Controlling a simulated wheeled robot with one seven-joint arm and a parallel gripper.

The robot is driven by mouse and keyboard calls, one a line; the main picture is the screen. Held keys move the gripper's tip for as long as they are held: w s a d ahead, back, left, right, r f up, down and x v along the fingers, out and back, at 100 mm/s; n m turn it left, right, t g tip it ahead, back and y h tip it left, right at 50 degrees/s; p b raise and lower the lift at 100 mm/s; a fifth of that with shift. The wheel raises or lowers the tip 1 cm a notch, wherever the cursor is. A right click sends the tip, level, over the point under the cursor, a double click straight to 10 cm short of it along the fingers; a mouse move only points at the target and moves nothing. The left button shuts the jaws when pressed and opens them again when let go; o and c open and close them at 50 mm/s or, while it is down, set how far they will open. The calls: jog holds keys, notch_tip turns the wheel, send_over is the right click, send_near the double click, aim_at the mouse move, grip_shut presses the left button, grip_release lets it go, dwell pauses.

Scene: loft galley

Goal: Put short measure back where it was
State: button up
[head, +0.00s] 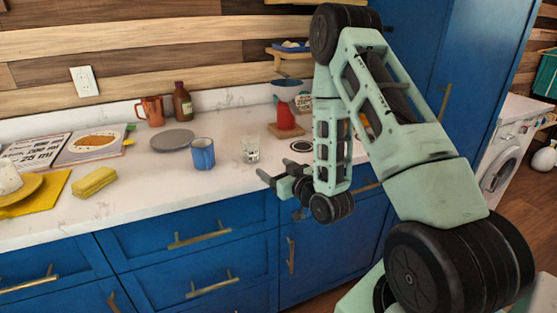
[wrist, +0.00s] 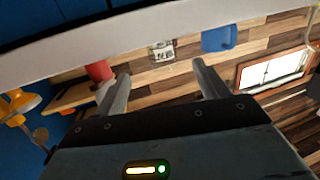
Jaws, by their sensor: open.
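A short clear glass with markings, which looks like the short measure (head: 250,150), stands upright on the white counter (head: 140,193). It also shows, picture-inverted, in the wrist view (wrist: 162,51). My gripper (head: 273,170) is open and empty at the counter's front edge, in front of and a little right of the glass, not touching it. In the wrist view the two fingers (wrist: 160,78) are spread, with the glass appearing between and beyond their tips. A dark-ringed round mark (head: 301,146) lies on the counter right of the glass, partly beside my arm.
A blue mug (head: 202,153) stands left of the glass, with a grey plate (head: 172,140) behind it. A yellow sponge (head: 94,181), copper mug (head: 150,110) and brown bottle (head: 182,102) are farther left.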

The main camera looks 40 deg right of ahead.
jog(key=shift+s+r+p, duration=0.1)
jog(key=shift+s+p, duration=0.3)
jog(key=shift+p, duration=0.25)
jog(key=shift+a, duration=0.15)
jog(key=s+a+r+n+g+y, duration=0.15)
jog(key=a+g, duration=0.25)
jog(key=a, duration=0.6)
jog(key=a+r+n+g+y, duration=0.1)
jog(key=a+n+g+y, duration=0.25)
jog(key=a, duration=0.65)
jog(key=s+a+r+n+g+h, duration=0.1)
jog(key=s+a+r+g, duration=0.1)
jog(key=s, duration=0.6)
jog(key=s+a+r+n+g+h, duration=0.1)
jog(key=s+a+r+g, duration=0.1)
jog(key=s, duration=0.7)
jog(key=s+a+r+n+g+h, duration=0.1)
jog(key=s+a+r+g, duration=0.2)
jog(key=s, duration=0.6)
jog(key=a+g, duration=0.1)
jog(key=g, duration=0.1)
jog(key=shift+a+g, duration=0.25)
jog(key=shift+g, duration=0.1)
jog(key=shift+w+r, duration=0.1)
